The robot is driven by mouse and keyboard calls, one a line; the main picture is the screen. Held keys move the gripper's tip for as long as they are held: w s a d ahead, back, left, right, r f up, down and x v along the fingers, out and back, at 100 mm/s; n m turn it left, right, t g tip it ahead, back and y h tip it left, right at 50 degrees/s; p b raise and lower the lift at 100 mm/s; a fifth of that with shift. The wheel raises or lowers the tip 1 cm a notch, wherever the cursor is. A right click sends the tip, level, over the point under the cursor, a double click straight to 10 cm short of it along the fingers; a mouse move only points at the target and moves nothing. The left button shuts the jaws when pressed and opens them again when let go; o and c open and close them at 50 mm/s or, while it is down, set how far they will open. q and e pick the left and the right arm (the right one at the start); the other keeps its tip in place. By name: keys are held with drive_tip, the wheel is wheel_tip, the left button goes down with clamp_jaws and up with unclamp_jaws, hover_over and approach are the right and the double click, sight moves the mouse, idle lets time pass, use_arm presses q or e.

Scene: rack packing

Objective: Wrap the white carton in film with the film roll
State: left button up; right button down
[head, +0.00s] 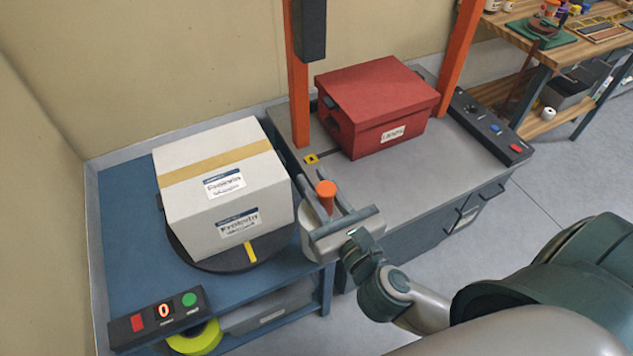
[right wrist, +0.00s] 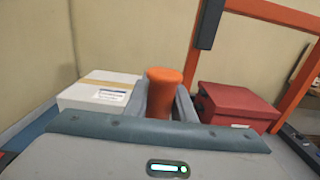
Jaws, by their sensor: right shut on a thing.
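The white carton (head: 225,190), with a tan tape strip and labels, stands upright on a dark round turntable (head: 210,263) with a yellow mark. No film is visible on its seen faces. It also shows at the left in the right wrist view (right wrist: 85,97). My right gripper (head: 323,184) is shut on an orange flared cylinder (head: 326,189), apparently the film roll's handle. It is right of the carton and apart from it. The cylinder stands up between the fingers in the right wrist view (right wrist: 160,92); its lower part is hidden. My left gripper is out of view.
A red lidded box (head: 378,105) stands on the grey bench between orange posts (head: 299,80).

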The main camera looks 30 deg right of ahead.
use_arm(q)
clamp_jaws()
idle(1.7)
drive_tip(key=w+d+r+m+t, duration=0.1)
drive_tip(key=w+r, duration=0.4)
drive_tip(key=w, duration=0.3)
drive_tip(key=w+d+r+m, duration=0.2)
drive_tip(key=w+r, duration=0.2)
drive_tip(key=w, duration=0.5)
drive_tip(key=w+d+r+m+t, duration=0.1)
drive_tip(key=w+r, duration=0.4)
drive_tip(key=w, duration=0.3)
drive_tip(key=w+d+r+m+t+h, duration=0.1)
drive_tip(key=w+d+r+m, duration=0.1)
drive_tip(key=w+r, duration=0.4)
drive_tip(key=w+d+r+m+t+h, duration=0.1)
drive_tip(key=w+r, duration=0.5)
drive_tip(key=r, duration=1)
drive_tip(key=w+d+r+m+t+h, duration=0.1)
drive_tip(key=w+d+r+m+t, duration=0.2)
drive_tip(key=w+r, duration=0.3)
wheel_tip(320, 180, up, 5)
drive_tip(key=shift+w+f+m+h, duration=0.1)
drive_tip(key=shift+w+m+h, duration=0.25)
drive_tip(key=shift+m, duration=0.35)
